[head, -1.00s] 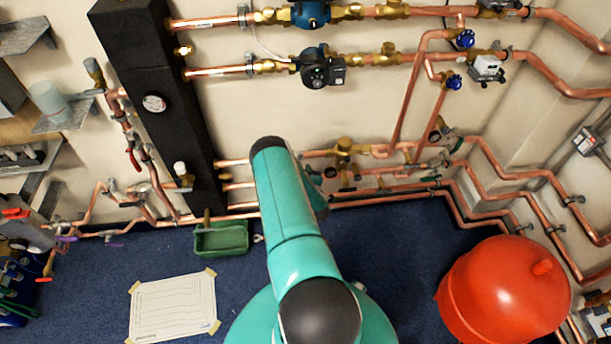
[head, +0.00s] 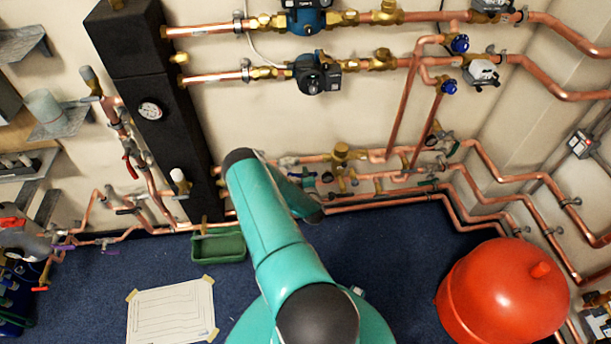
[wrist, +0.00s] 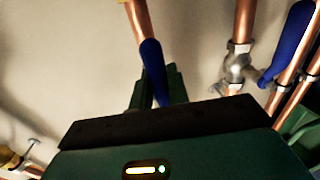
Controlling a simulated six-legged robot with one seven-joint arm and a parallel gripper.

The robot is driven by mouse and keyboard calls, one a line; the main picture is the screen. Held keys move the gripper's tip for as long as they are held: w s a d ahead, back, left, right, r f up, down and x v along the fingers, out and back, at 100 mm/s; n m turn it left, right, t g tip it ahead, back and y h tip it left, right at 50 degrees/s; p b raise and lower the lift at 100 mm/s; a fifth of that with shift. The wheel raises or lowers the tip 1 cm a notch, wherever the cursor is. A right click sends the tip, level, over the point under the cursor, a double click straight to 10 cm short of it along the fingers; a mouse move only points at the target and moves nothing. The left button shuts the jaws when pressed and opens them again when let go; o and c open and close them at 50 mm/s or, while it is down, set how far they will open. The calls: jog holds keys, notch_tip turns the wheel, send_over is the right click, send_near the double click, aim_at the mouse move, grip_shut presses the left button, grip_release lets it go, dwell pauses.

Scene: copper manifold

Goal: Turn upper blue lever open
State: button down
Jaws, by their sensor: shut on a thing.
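In the wrist view, my gripper (wrist: 157,88) is shut on a blue lever (wrist: 151,58). The lever runs down between the two dark green fingers, and its lower end is close to the gripper body. A copper pipe (wrist: 140,14) shows just above it. A second blue lever (wrist: 290,42) slants beside a grey metal valve (wrist: 238,65) on another copper pipe to the right, apart from the fingers. I cannot tell from the views which lever is the upper one. In the head view, my arm reaches to the lower pipes, and the grip itself is not clear.
Copper pipes (head: 385,200) run along the wall low down, close around my arm. A black column (head: 165,110) stands at left. A green tray (head: 218,247) and a paper sheet (head: 170,312) lie on the blue floor. A red tank (head: 503,290) stands at right.

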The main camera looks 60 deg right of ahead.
jog(key=shift+s, duration=0.1)
jog(key=c, duration=1.4)
grip_release()
jog(key=shift+r, duration=0.1)
jog(key=v, duration=1.3)
jog(key=shift+s+a, duration=0.2)
jog(key=shift+a, duration=0.1)
jog(key=shift+r, duration=0.1)
